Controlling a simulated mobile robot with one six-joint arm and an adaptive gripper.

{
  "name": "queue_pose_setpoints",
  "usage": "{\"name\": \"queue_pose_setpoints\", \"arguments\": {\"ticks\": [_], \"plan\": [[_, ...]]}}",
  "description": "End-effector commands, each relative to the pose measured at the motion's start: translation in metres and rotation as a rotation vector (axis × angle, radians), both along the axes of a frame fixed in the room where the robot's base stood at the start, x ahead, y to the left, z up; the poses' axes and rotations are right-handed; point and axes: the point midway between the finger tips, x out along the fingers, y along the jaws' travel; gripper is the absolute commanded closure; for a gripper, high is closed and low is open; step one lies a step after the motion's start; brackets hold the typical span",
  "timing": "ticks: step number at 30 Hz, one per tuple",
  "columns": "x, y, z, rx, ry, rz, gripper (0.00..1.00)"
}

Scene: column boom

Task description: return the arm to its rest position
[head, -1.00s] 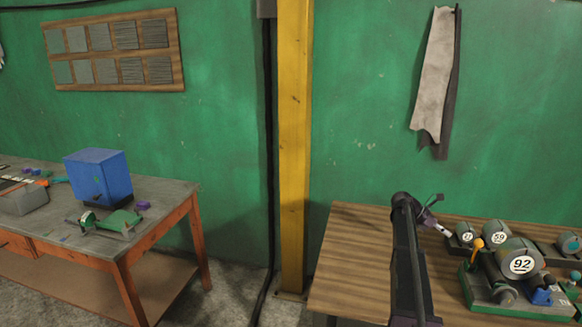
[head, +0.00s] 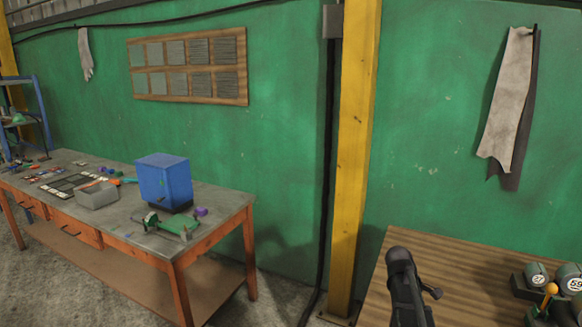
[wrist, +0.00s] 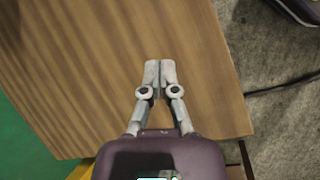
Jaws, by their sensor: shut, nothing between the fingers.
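My gripper (wrist: 160,72) shows in the wrist view with its two grey fingers together and nothing between them. It is over the bare striped wooden top of a table (wrist: 80,60), near that table's edge. In the head view my dark arm rises at the lower right in front of the same wooden table (head: 385,285). The gripper's fingers cannot be made out in the head view.
Numbered cylinders (head: 537,276) and an orange-knobbed device (head: 550,290) stand on the wooden table's right side. A yellow column (head: 356,150) stands behind its left edge. A workbench (head: 225,200) with a blue box (head: 165,182) is at left. Concrete floor (head: 262,310) lies between them.

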Motion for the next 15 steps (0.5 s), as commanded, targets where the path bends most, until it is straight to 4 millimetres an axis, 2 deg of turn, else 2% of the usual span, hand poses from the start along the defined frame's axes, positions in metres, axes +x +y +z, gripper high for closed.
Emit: {"name": "queue_pose_setpoints", "arguments": {"ticks": [1,6,12,15], "plan": [[-0.014,0.023,-0.003,0.026,-0.04,-0.032,1.0],[-0.041,0.091,-0.013,0.132,-0.164,-0.183,1.0],[-0.078,0.165,-0.02,0.265,-0.264,-0.377,1.0],[-0.095,0.194,-0.022,0.322,-0.289,-0.465,1.0]]}}
